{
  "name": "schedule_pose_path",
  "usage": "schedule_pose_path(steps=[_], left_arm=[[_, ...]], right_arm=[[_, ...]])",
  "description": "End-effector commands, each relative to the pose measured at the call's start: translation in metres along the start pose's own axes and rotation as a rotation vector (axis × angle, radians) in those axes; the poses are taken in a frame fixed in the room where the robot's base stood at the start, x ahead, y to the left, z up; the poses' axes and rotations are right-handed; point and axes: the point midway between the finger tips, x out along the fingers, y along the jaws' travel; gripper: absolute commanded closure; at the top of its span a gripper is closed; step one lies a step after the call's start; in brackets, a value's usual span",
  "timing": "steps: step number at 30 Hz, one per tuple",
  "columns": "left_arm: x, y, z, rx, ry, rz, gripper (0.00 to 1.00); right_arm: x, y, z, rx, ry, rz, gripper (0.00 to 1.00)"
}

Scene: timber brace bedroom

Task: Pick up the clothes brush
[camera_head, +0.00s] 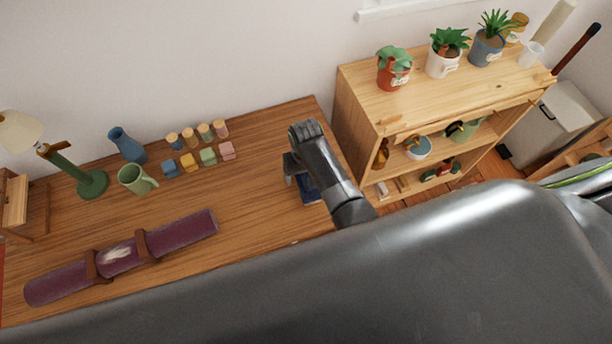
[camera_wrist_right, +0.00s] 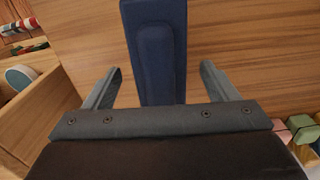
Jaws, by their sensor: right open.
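A dark blue, flat, long object, apparently the clothes brush (camera_wrist_right: 162,55), lies on the wooden table with a raised pad on its top. In the right wrist view it lies between the two spread fingers of my right gripper (camera_wrist_right: 161,70), with a gap on each side. In the head view the brush (camera_head: 309,191) shows partly at the table's right end, under my right arm. My right gripper (camera_head: 298,178) is open and above it, partly hidden by its own wrist. My left gripper is not in view.
The table (camera_head: 255,195) also bears a purple roll (camera_head: 180,237), small coloured blocks (camera_head: 208,156), a green mug (camera_head: 137,180), a blue vase (camera_head: 127,146) and a lamp (camera_head: 90,184). A wooden shelf (camera_head: 400,105) with potted plants stands close on the right.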

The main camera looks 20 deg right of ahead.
Motion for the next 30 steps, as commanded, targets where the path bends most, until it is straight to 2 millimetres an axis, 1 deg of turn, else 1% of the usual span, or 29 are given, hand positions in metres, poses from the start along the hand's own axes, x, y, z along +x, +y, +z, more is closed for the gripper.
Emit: schedule_pose_path(steps=[1, 3, 6, 14, 24, 26, 30], left_arm=[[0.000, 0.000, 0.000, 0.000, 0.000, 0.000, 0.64], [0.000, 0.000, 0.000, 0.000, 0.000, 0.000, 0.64], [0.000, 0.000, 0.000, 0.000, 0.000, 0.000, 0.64], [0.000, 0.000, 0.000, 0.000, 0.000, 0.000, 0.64], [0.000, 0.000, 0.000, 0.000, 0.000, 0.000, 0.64], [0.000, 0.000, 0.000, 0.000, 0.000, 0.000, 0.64], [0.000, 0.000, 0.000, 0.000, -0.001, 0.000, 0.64]], right_arm=[[0.006, 0.001, 0.000, 0.000, -0.002, 0.002, 0.20], [0.012, 0.001, 0.000, 0.000, -0.001, 0.002, 0.20], [0.017, 0.001, -0.001, 0.001, 0.001, 0.001, 0.20], [0.018, 0.001, 0.000, 0.001, 0.001, 0.000, 0.20], [0.018, 0.001, 0.000, 0.001, 0.001, 0.000, 0.65], [0.018, 0.001, 0.000, 0.001, 0.001, 0.000, 0.72], [0.018, 0.000, -0.001, 0.001, 0.002, 0.000, 0.72]])
